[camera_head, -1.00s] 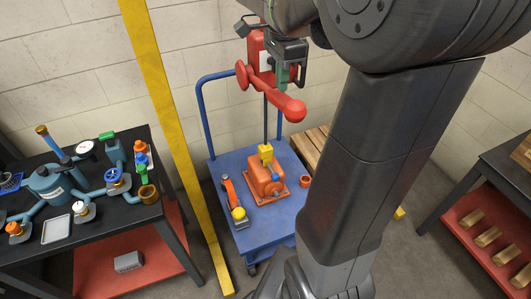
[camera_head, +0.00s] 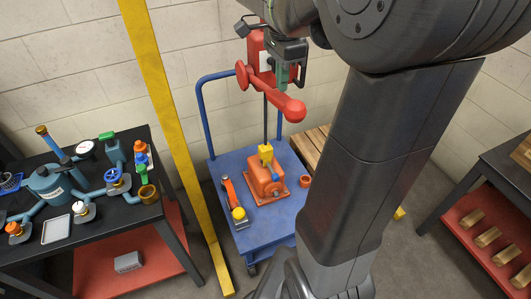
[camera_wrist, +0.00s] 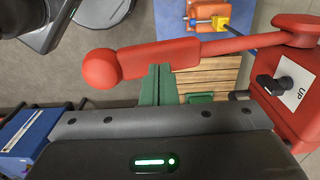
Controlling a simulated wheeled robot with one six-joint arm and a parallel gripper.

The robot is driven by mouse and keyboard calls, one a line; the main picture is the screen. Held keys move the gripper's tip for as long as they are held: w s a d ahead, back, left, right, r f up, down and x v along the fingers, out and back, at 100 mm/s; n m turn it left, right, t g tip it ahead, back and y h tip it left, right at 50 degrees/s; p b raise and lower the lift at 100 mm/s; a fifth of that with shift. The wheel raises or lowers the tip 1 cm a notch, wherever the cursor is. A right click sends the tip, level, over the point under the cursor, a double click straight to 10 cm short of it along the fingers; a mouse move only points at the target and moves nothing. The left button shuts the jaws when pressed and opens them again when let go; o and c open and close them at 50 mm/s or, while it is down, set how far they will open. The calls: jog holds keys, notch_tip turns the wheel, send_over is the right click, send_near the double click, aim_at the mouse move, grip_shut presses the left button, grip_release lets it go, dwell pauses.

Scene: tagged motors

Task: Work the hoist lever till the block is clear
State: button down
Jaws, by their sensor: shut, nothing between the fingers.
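The red hoist (camera_head: 256,52) hangs in front of the wall. Its red lever (camera_head: 268,91) slopes down to the right and ends in a ball knob. In the wrist view the lever (camera_wrist: 180,54) crosses the upper picture, and the hoist body (camera_wrist: 292,90) carries a label reading "UP". My gripper (camera_head: 283,76) is shut and empty, its green fingertips close by the lever. In the wrist view the fingertips overlap the lever's edge; I cannot tell whether they touch. The orange motor block (camera_head: 264,181), with a yellow top piece (camera_head: 265,153) under the hoist line, appears to sit on the blue cart (camera_head: 238,162).
A yellow post (camera_head: 170,130) stands left of the cart. A black table (camera_head: 100,216) with blue-grey pipework is at the left. A wooden pallet (camera_head: 313,146) lies behind the cart. A shelf (camera_head: 490,217) stands at the right. A red tool and a small cup share the cart.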

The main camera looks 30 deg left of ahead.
jog(key=shift+f, duration=0.15)
dwell(0.3)
jog(key=shift+f+b, duration=0.6)
jog(key=shift+f, duration=0.5)
jog(key=shift+s+d+f+b, duration=0.15)
jog(key=shift+f+b, duration=0.45)
jog(key=shift+f, duration=0.3)
jog(key=shift+s+d+f+b, duration=0.1)
jog(key=shift+f+b, duration=0.5)
jog(key=shift+f, duration=0.25)
jog(key=shift+s+d+f+b, duration=0.15)
jog(key=shift+f+b, duration=0.45)
jog(key=shift+f, duration=0.4)
jog(key=shift+f+b, duration=0.4)
jog(key=shift+f, duration=0.1)
jog(key=shift+w+f+b, duration=0.1)
jog(key=shift+f+b, duration=1.15)
jog(key=shift+f, duration=0.95)
